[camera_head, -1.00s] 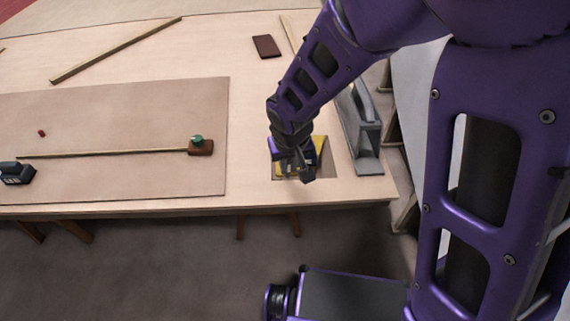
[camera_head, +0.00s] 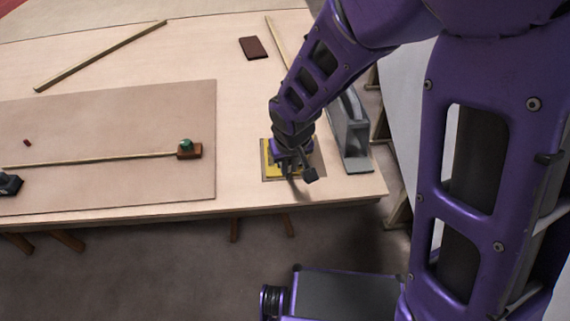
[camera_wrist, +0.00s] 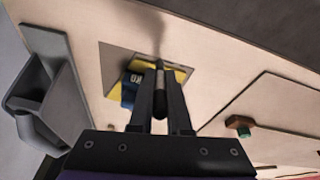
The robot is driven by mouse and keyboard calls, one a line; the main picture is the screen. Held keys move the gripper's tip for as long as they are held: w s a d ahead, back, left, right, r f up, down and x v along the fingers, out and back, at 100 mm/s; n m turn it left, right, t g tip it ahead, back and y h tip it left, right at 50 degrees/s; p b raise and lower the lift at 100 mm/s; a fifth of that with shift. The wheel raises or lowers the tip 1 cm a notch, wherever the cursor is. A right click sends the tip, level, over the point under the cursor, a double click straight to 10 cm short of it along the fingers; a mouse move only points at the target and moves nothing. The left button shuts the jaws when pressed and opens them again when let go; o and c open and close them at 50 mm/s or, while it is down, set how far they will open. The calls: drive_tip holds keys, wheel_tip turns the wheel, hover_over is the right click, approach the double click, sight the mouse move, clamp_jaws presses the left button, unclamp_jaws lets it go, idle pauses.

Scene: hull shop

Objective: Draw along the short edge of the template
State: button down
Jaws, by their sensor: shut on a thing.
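The yellow template (camera_head: 270,160) lies on a darker square sheet (camera_head: 318,171) near the table's front right corner. It shows in part in the wrist view (camera_wrist: 180,76). My gripper (camera_head: 294,166) is over the template and hides part of it in the head view. In the wrist view its fingers (camera_wrist: 162,85) are shut on a slim dark pen-like tool (camera_wrist: 160,106), with its tip end over the yellow. A blue block (camera_wrist: 130,88) with pale lettering sits beside the fingers at the template. I cannot tell whether the tip touches the sheet, and no drawn line is clear.
A grey metal tool (camera_head: 353,140) stands close to the right of the sheet. A large brown panel (camera_head: 120,115) lies to the left, with a batten (camera_head: 90,160) and a brown block with a green knob (camera_head: 189,150). A dark red block (camera_head: 253,48) lies behind.

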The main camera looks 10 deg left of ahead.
drive_tip(key=shift+d, duration=0.1)
drive_tip(key=shift+w+d, duration=0.2)
drive_tip(key=shift+d, duration=0.15)
drive_tip(key=shift+d, duration=0.1)
drive_tip(key=shift+w+d, duration=0.1)
drive_tip(key=shift+d, duration=0.35)
drive_tip(key=shift+d, duration=0.2)
drive_tip(key=shift+w+d+p, duration=0.1)
drive_tip(key=shift+d+p, duration=0.25)
drive_tip(key=shift+d, duration=0.05)
drive_tip(key=shift+w+d, duration=0.1)
drive_tip(key=shift+d, duration=0.15)
